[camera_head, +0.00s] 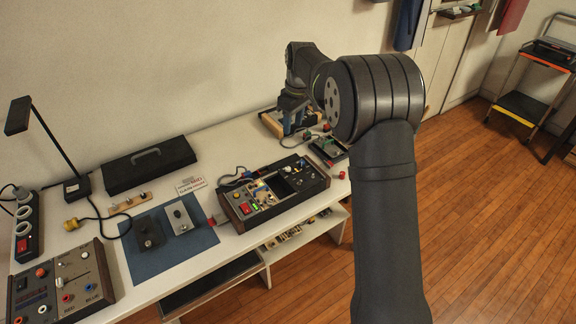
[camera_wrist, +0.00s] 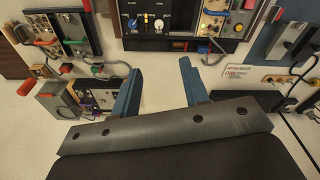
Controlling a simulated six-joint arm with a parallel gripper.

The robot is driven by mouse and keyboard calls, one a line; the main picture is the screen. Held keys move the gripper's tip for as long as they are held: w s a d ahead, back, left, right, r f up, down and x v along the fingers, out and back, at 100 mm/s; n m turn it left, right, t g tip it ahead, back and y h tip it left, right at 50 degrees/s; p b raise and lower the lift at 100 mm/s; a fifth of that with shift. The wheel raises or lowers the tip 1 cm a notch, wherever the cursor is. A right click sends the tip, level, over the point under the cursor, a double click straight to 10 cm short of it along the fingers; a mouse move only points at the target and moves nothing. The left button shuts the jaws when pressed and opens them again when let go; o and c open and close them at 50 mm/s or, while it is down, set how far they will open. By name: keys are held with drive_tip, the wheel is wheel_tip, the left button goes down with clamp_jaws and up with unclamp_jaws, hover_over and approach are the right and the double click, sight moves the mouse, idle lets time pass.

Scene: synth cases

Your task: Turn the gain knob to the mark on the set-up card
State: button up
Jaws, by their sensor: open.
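A dark console with wooden ends (camera_head: 325,180) stands mid-table, with a screen, buttons and small parts on top.
A blue mat (camera_head: 150,262) with two small boxes lies left of the console. A dark case (camera_head: 150,165), a lamp (camera_head: 77,187), a power strip (camera_head: 27,230) and another control box (camera_head: 62,285) stand further left.

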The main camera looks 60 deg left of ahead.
sight(288, 168)
drive_tip(key=f+n, duration=0.3)
drive_tip(key=f, duration=0.3)
drive_tip(key=a+f+n+h, duration=0.1)
drive_tip(key=f+n, duration=0.2)
drive_tip(key=f, duration=0.4)
drive_tip(key=a+f+n, duration=0.1)
drive_tip(key=f+n, duration=0.2)
drive_tip(key=f, duration=0.3)
drive_tip(key=shift+s+f+h, duration=0.2)
drive_tip(key=shift+s+h, duration=0.05)
drive_tip(key=shift+h, duration=0.05)
clamp_jaws()
